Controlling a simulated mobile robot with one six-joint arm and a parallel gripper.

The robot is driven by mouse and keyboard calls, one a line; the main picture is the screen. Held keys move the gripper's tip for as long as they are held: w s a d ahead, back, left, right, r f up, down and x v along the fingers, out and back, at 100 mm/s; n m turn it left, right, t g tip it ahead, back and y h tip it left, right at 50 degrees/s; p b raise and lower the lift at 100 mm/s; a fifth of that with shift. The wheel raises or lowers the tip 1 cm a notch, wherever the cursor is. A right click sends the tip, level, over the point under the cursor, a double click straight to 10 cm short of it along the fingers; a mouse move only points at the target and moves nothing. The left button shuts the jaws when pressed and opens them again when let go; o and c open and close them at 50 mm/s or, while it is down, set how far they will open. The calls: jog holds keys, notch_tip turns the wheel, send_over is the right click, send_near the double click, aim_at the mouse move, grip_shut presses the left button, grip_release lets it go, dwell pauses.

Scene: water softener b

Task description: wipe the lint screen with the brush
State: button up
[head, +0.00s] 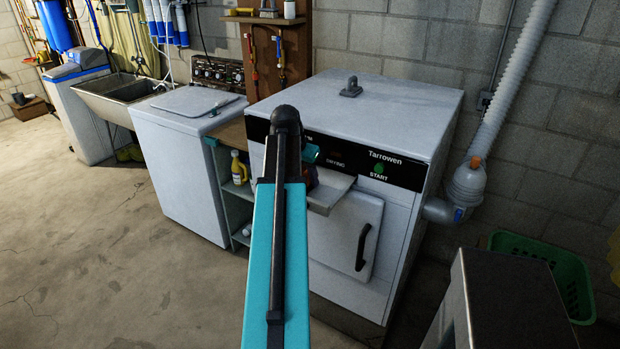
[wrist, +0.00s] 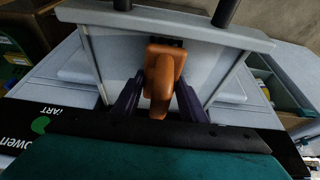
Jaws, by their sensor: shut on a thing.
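The dryer (head: 385,110), marked Tarrowen, stands in the middle of the head view. The lint screen (head: 333,193) appears as a light grey tray pulled out from its front, below the black control panel. In the wrist view the lint screen (wrist: 212,72) spans the upper middle, with a grey front bar at the top. My gripper (wrist: 158,92) is shut on an orange piece, apparently the brush (wrist: 159,72), held over the screen. My arm covers much of the gripper in the head view.
A dryer door (head: 345,235) with a black handle is below the tray. A white washer (head: 185,150) stands left, with a shelf holding a yellow bottle (head: 239,168) between. A green basket (head: 560,275) and a grey box (head: 510,305) are at right. Open floor lies left.

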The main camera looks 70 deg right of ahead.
jog(key=shift+w+d, duration=0.2)
jog(key=shift+w, duration=0.35)
jog(key=shift+w, duration=0.1)
jog(key=shift+w+d, duration=0.15)
jog(key=shift+w, duration=0.25)
jog(key=shift+w+d+f, duration=0.15)
jog(key=shift+w+d, duration=0.05)
jog(key=shift+w, duration=0.85)
jog(key=shift+s+d+p, duration=0.15)
jog(key=shift+d+p, duration=0.15)
jog(key=shift+d, duration=0.35)
jog(key=shift+s, duration=0.2)
